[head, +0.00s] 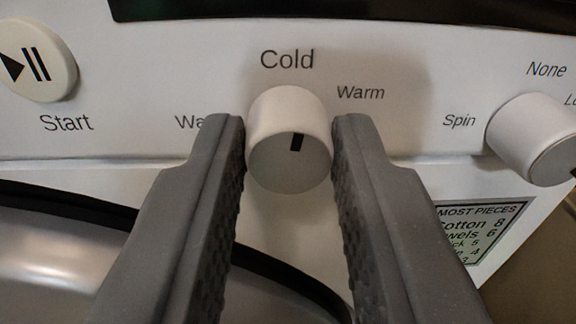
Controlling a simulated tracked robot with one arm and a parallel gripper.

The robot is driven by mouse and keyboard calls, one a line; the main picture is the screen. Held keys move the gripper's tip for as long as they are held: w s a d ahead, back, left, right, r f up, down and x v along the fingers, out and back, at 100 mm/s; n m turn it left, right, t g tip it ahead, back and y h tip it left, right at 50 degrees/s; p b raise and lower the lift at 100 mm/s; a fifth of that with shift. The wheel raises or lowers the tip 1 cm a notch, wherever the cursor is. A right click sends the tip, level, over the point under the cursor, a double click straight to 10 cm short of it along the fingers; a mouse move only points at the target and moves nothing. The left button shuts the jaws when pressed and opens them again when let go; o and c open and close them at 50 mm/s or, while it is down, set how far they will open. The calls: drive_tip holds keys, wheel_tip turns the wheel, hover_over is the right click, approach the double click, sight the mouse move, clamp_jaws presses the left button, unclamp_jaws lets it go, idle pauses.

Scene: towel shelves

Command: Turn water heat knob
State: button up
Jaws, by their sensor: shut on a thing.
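The water heat knob (288,150) is a white round knob in the middle of the head view, on the white control panel (390,50). Its black mark points up, slightly right, toward the label "Cold" above it. "Warm" is printed at its upper right, and a label starting "Wa" at its left is partly hidden by a finger. My gripper (289,150) has its two grey fingers on either side of the knob, shut on it.
A round Start button (38,60) is at the upper left. Another white knob (535,138) with "Spin" and "None" labels is at the right. Below are a dark-rimmed round door (60,250) and a printed notice (482,232). A black strip (350,12) runs along the top.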

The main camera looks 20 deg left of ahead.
drive_tip(key=m+p, duration=0.1)
drive_tip(key=p, duration=0.1)
drive_tip(key=m+p, duration=0.1)
drive_tip(key=p, duration=0.1)
drive_tip(key=m+p, duration=0.2)
drive_tip(key=shift+d+r, duration=0.2)
drive_tip(key=shift+r, duration=0.05)
drive_tip(key=m+p, duration=0.1)
drive_tip(key=p, duration=0.1)
drive_tip(key=shift+f+m+p, duration=0.1)
drive_tip(key=shift+m+p, duration=0.3)
drive_tip(key=m+p, duration=0.5)
drive_tip(key=m, duration=0.1)
drive_tip(key=shift+d+g, duration=0.1)
drive_tip(key=shift+g, duration=0.2)
drive_tip(key=m+p, duration=0.1)
drive_tip(key=m, duration=0.1)
drive_tip(key=shift+d+f+m+p, duration=0.1)
drive_tip(key=shift+f+m+p, duration=0.1)
drive_tip(key=shift+m+p, duration=0.2)
drive_tip(key=m+p, duration=0.1)
drive_tip(key=m, duration=0.1)
drive_tip(key=shift+m, duration=0.3)
drive_tip(key=m+p, duration=0.1)
drive_tip(key=m, duration=0.3)
drive_tip(key=shift+d+f+p, duration=0.1)
drive_tip(key=shift+f+p, duration=0.1)
drive_tip(key=shift+p, duration=0.15)
drive_tip(key=shift+m, duration=0.3)
